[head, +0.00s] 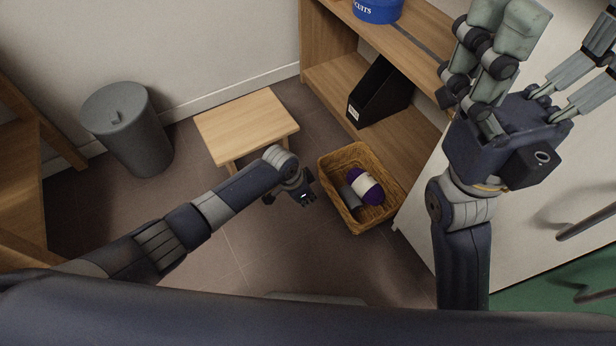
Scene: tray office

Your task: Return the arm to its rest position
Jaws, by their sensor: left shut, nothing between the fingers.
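My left arm (175,238) reaches in from the left over the floor, with its elbow and forearm bent. My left gripper (289,194) is small in the picture, between the wooden stool and the wicker basket. It is shut and empty, and points down. My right arm (462,262) stands up at the right, close to the camera. My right gripper (540,72) is raised, with its fingers spread apart and nothing seen between them. Part of it is cut off by the picture's right edge.
A wicker basket (336,196) holds a purple-and-white yarn ball (365,186) and a grey item. A wooden stool (246,122) and grey bin (128,130) stand behind. A shelf unit (393,140) holds a black file holder (381,92) and blue tin (377,10).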

